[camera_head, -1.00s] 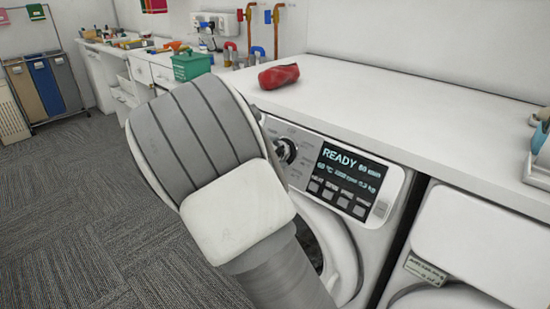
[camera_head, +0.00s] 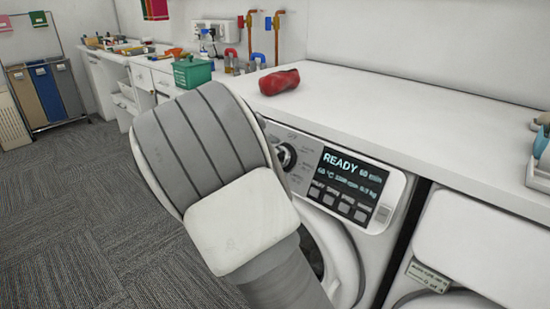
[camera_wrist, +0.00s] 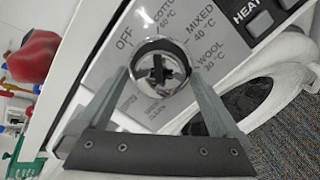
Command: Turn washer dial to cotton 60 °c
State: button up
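The washer dial (camera_wrist: 160,68) is a round knob with a chrome ring and a dark, reflective face. In the wrist view it lies between the fingertips of my gripper (camera_wrist: 158,76), one finger on each side. The fingers stand wide apart; whether they touch the knob I cannot tell. Printed labels around it include OFF, COTTON 60 °C, MIXED 40 °C and WOOL 30 °C. No clear pointer mark shows on the knob. In the head view my arm partly covers the dial (camera_head: 286,156) and hides my gripper. The washer display (camera_head: 350,178) reads READY 60 min, with smaller text beneath.
A white worktop (camera_head: 400,120) runs above the washer, with a red object (camera_head: 279,82) near its edge. The round washer door (camera_head: 338,255) is below the panel. A second white appliance (camera_head: 475,250) stands to the right. Carpet floor (camera_head: 75,210) is clear at left.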

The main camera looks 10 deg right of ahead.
jog(key=p+v, duration=0.4)
jog(key=v, duration=1.3)
jog(key=shift+a, duration=0.25)
jog(key=shift+s, duration=0.1)
